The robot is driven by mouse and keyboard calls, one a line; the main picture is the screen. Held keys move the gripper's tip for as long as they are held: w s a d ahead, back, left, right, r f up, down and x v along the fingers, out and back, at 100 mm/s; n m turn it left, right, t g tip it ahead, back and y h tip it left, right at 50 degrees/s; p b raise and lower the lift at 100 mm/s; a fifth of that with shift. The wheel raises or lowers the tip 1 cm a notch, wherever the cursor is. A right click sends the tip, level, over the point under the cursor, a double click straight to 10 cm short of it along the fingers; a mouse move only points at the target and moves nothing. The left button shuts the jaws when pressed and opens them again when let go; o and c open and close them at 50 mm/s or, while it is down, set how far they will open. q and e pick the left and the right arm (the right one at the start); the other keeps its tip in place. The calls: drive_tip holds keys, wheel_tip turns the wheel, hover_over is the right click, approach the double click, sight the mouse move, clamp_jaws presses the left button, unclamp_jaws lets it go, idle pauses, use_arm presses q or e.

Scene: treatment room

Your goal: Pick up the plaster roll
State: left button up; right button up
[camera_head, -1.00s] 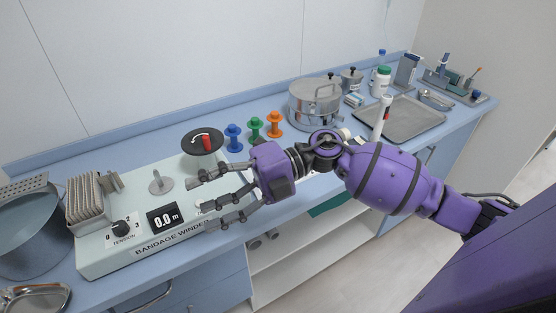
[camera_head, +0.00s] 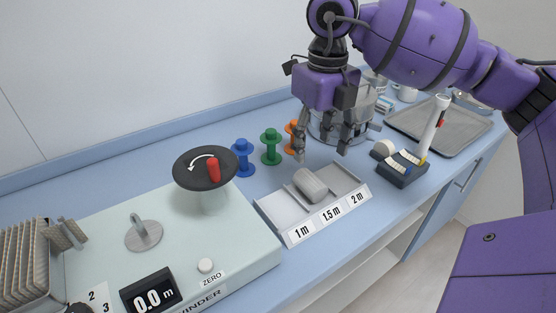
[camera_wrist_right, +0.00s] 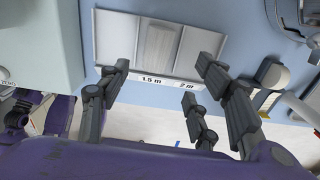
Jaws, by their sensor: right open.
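A pale grey-white roll (camera_head: 312,186) lies in the middle, 1.5 m compartment of a grey three-part tray (camera_head: 275,214). It also shows in the right wrist view (camera_wrist_right: 158,45). I cannot tell for certain which is the plaster roll. My right gripper (camera_head: 325,150) points down, open and empty, above and behind the tray. In the wrist view its spread fingers (camera_wrist_right: 165,80) lie on either side of the grey-white roll's line, apart from it. My left gripper is not in view.
The bandage winder (camera_head: 100,245) with its black crank disc (camera_head: 205,168) stands left of the tray. Blue (camera_head: 243,158), green (camera_head: 271,147) and orange spools (camera_head: 292,134) stand behind. A metal pot (camera_head: 322,126) is behind my gripper.

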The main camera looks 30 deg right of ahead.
sight(311, 177)
wheel_tip(311, 177, down, 4)
drive_tip(key=shift+w+b, duration=0.15)
drive_tip(key=shift+b, duration=0.15)
drive_tip(key=shift+a+f, duration=0.1)
drive_tip(key=shift+f, duration=0.5)
wheel_tip(311, 177, down, 5)
drive_tip(key=shift+a+r, duration=0.15)
drive_tip(key=shift+r, duration=0.05)
drive_tip(key=shift+c, duration=0.5)
drive_tip(key=c, duration=1.2)
drive_tip(key=shift+r, duration=0.1)
